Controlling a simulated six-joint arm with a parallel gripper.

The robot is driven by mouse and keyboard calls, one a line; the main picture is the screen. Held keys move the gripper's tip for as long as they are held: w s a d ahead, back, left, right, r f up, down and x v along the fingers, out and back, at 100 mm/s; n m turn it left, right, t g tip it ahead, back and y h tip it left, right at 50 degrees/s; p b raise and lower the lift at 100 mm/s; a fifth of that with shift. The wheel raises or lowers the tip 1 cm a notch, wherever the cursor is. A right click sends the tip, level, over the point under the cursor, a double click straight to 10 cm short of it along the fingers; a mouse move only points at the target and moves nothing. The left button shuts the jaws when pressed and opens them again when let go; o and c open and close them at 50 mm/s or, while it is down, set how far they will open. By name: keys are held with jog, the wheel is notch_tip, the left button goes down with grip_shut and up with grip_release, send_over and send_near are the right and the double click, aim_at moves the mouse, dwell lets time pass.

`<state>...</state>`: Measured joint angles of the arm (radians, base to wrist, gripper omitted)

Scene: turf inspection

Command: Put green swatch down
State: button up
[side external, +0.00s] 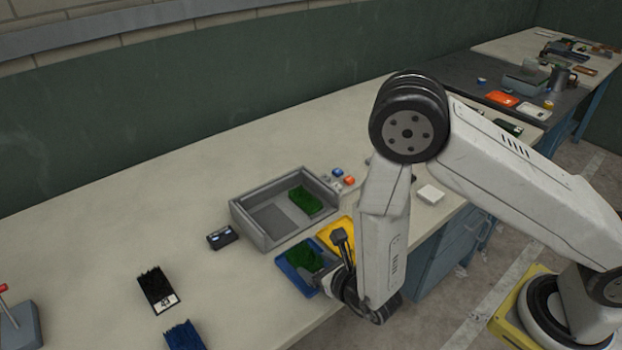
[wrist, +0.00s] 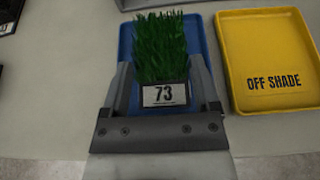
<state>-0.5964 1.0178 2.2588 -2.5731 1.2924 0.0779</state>
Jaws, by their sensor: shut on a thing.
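A green turf swatch (wrist: 160,50) with a black base and a label reading 73 is between the fingers of my gripper (wrist: 164,90) in the wrist view. My gripper is shut on it. The swatch is over the blue tray (wrist: 125,45); I cannot tell whether it touches the tray floor. In the side view the green swatch (side external: 303,258) shows at the blue tray (side external: 289,276), with my gripper (side external: 325,270) at its right, partly hidden by my arm. Another green swatch (side external: 305,200) lies in the grey open box (side external: 262,238).
A yellow tray (wrist: 266,50) marked OFF SHADE stands right of the blue tray. A small dark device (side external: 222,237) sits left of the grey box. A black swatch (side external: 158,286) and a dark blue swatch (side external: 184,336) lie further left. The table between is clear.

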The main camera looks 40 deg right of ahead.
jog(key=o, duration=1.1)
jog(key=shift+o, duration=0.2)
jog(key=shift+r, duration=0.15)
jog(key=shift+v, duration=3.7)
